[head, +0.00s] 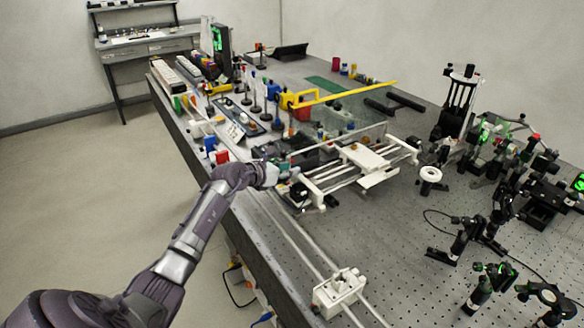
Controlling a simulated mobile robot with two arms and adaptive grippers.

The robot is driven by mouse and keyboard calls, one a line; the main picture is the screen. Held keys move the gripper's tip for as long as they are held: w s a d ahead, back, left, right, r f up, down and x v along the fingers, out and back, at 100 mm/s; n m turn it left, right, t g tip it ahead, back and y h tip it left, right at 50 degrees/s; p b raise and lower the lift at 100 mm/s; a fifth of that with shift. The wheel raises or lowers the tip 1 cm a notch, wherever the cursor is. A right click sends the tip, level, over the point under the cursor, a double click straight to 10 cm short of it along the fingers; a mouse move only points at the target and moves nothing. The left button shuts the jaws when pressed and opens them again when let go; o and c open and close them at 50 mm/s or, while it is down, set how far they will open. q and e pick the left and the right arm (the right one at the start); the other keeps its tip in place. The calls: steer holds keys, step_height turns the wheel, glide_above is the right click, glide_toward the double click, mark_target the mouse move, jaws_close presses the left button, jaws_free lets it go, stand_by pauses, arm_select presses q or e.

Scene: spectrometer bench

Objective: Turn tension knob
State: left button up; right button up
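My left arm reaches in from the lower left to the bench. My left gripper (287,172) is at the left end of a white frame with rails (345,170). The gripper is small in this view, and I cannot tell whether its fingers are open or shut or touch anything. I cannot make out the tension knob for certain; it may be hidden by the gripper. A dark block (299,193) sits on the frame's near left corner, just beside the gripper. My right gripper is out of view.
Two long pale rails run along the bench (395,235) to a white block (340,291) near the front edge. Optical mounts (480,235) crowd the right side. A yellow bar (345,95) lies beyond the frame. Posts and small boxes stand behind the gripper. Floor at left is clear.

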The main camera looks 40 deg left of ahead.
arm_select(q)
steer(key=shift+x, duration=1.05)
jaws_close()
steer(key=n+y+p, duration=0.1)
steer(key=p, duration=0.2)
steer(key=n+y+p, duration=0.1)
steer(key=p, duration=0.3)
steer(key=n+y+p, duration=0.1)
steer(key=p, duration=0.3)
steer(key=shift+d+r+y, duration=0.3)
steer(key=shift+r, duration=0.05)
steer(key=shift+f+p, duration=0.1)
steer(key=shift+p, duration=0.35)
steer(key=shift+f+n+y, duration=0.2)
steer(key=shift+n+y, duration=0.1)
